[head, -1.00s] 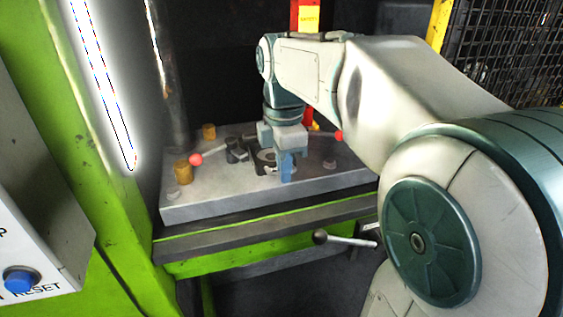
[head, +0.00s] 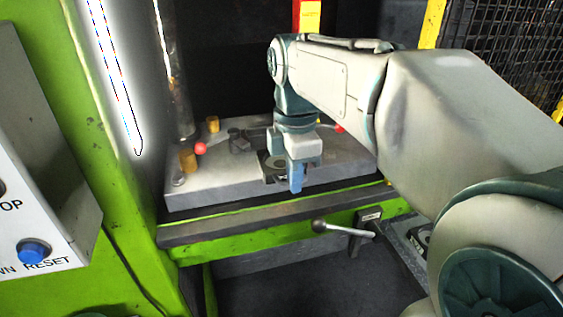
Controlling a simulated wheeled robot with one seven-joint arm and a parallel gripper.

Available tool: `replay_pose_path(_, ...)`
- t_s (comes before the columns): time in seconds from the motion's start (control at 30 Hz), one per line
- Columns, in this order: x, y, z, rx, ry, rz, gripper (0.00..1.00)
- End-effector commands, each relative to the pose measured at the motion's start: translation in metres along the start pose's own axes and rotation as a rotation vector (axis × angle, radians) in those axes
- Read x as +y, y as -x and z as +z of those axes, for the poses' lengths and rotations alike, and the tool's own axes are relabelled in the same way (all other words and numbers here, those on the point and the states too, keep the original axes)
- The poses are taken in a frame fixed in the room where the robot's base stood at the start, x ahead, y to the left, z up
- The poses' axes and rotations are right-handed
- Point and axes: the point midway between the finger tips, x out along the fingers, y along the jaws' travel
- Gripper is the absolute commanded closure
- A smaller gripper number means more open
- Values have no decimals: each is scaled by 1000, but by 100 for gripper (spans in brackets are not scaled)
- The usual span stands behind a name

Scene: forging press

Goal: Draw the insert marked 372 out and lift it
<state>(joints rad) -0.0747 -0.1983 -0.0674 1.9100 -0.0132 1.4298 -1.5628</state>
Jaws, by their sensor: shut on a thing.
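The insert (head: 270,170) is a dark square block with a pale ring on its top, at the front middle of the grey die plate (head: 215,192). Its marking is too small to read. My gripper (head: 297,182) points down with blue fingers at the insert's front right and is shut on it. The fingers and wrist hide the insert's right side. I cannot tell whether its underside is clear of the plate.
Brass-coloured posts (head: 188,160) and a red ball knob (head: 201,148) stand on the plate's left; another red knob (head: 340,127) is behind my wrist. A lever (head: 345,230) juts from the green press front. The green column (head: 105,170) bounds the left. Open floor lies below the press bed.

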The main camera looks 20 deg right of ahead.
Motion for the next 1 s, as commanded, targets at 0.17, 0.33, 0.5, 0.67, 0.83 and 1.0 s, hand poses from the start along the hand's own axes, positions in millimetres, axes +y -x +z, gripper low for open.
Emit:
replay_pose_path(0.17, 0, 0, 0, 0, 0, 0, 66)
replay_pose_path(0.33, 0, 0, 0, 0, 0, 0, 66)
replay_pose_path(0.5, 1, 6, 0, 0, 0, 2, 66)
replay_pose_path(0.67, 1, 29, 0, 0, 0, 5, 66)
replay_pose_path(0.83, 1, 65, 0, 0, 0, 5, 66)
replay_pose_path(1.0, 1, 99, 0, 0, -1, 4, 66)
